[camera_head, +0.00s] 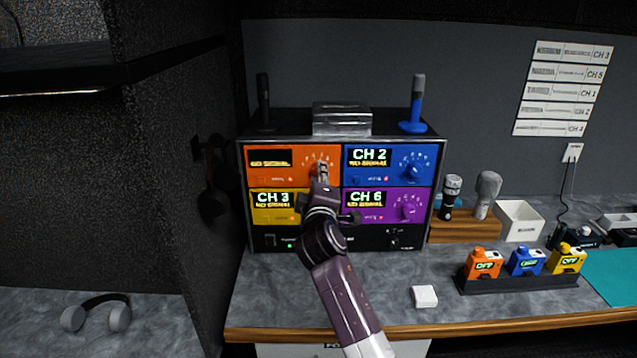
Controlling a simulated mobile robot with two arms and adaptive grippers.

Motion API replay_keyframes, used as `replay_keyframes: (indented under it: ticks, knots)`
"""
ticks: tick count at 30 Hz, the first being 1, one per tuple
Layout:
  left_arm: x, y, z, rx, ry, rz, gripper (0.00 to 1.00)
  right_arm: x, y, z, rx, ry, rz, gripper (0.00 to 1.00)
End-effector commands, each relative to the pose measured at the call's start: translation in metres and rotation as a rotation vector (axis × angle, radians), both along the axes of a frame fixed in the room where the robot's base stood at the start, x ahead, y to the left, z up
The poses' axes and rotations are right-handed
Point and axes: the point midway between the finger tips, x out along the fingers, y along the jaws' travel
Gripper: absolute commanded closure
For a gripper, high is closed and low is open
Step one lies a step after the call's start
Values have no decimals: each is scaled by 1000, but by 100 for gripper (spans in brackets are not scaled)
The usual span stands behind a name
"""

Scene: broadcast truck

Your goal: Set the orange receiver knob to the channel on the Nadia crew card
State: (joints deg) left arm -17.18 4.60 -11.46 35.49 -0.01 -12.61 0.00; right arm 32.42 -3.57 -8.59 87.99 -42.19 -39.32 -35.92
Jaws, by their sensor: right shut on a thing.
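The orange receiver (287,177) is the top left panel of the rack. Its display (270,158) shows small text like "NO SIGNAL"; I cannot read a channel there. My right gripper (321,172) is shut on the orange receiver's knob, and it hides most of that knob. White tick marks show around it. The crew cards (563,89) hang in a column on the back wall at the right. They read CH 3, CH 5, CH 1, CH 2 and CH 4 from top to bottom; the names are too blurred to read surely. My left gripper is not in view.
The blue receiver (388,179) shows CH 2, the yellow (265,214) CH 3 and the purple (375,217) CH 6. Orange, blue and yellow packs stand in a dark tray (520,286). Microphones stand on a wooden block (465,230). Headphones (97,313) lie at the left.

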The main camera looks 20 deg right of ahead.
Motion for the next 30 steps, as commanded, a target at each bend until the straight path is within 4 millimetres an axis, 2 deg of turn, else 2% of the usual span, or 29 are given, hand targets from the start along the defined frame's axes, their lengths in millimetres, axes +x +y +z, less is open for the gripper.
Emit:
replay_keyframes:
  ticks: [3,12,30]
  knots:
    - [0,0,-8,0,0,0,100,0,0,-4,87,-22,0,100]
    - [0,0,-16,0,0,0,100,0,1,-4,231,-62,-1,100]
    - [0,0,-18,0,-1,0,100,0,0,-4,279,-74,-1,100]
